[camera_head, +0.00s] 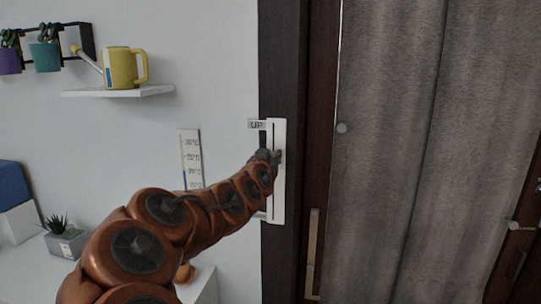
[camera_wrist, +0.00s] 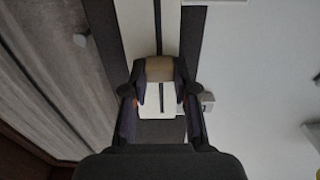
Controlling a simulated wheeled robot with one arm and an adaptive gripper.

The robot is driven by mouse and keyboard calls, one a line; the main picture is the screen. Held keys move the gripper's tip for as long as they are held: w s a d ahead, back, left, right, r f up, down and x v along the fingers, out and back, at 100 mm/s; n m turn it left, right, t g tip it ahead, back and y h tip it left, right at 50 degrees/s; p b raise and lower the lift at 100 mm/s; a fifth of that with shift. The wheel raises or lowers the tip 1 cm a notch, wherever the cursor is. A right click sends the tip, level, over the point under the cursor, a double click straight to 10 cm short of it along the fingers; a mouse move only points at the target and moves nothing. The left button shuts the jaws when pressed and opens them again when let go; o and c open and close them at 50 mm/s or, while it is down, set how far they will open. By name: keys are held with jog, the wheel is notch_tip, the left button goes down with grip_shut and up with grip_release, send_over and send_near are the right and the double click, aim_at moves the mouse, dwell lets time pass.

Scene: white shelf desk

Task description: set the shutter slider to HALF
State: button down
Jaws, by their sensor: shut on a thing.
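The shutter slider is a tall white panel (camera_head: 279,200) with a dark vertical slot, mounted on the dark frame beside the curtain. A label reading UP (camera_head: 257,125) sits at its upper left. My gripper (camera_head: 266,157) is at the panel, somewhat above its middle. In the wrist view my gripper (camera_wrist: 159,84) is shut on the tan slider knob (camera_wrist: 158,69), with a finger on each side. The panel (camera_wrist: 158,105) shows there too, apparently upside down. My arm hides the panel's left side at mid-height; I cannot read a HALF label.
A grey curtain (camera_head: 400,120) hangs to the right. A thermometer board (camera_head: 190,160) is on the wall to the left, partly behind my arm. A shelf (camera_head: 120,92) holds a yellow watering can (camera_head: 121,69). A potted plant (camera_head: 64,238) stands on the white desk.

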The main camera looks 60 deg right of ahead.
notch_tip(320, 180, down, 7)
jog(key=b, duration=0.4)
jog(key=shift+b, duration=0.35)
jog(key=shift+s, duration=0.1)
jog(key=c, duration=0.9)
grip_release()
jog(key=shift+r, duration=0.1)
jog(key=shift+a, duration=0.15)
jog(key=shift+v, duration=3.6)
